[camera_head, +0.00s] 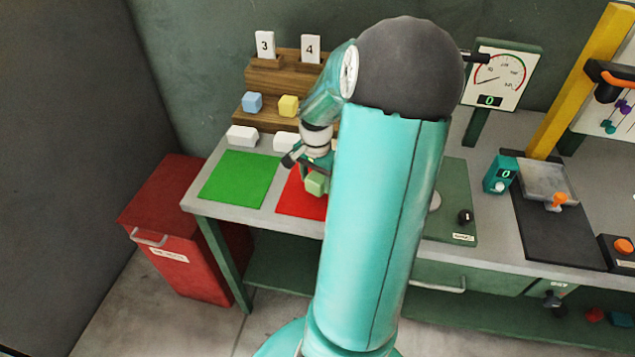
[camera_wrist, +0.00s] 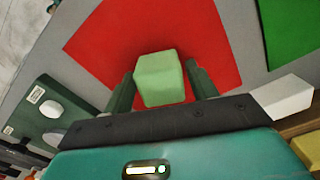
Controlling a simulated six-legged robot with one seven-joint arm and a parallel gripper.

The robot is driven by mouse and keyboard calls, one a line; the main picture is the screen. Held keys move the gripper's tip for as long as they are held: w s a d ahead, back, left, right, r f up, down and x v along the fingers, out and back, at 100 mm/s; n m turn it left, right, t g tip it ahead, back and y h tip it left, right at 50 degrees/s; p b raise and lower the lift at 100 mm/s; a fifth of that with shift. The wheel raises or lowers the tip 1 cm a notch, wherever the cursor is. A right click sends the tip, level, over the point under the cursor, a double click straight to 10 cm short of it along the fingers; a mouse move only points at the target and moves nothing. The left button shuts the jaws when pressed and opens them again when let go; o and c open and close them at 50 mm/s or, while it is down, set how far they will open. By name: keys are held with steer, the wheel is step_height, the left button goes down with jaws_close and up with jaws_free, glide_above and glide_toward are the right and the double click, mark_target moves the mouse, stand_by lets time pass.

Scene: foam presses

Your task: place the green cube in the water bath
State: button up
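The green cube (camera_head: 316,184) is at the end of my arm, over the red mat in the head view. In the wrist view the green cube (camera_wrist: 160,80) sits between the two fingers of my gripper (camera_wrist: 161,84), with a finger against each side. My gripper (camera_head: 313,172) is partly hidden by my own arm in the head view. I cannot make out a water bath in either view; my arm covers the middle of the bench.
A red mat (camera_head: 297,201) and a green mat (camera_head: 238,180) lie on the bench. Blue (camera_head: 252,102) and yellow (camera_head: 288,105) cubes stand on a wooden stepped rack. A green panel with a knob (camera_head: 465,217) and a gauge (camera_head: 499,77) are right of my arm.

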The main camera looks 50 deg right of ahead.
steer(key=c, duration=0.7)
steer(key=shift+r, duration=0.15)
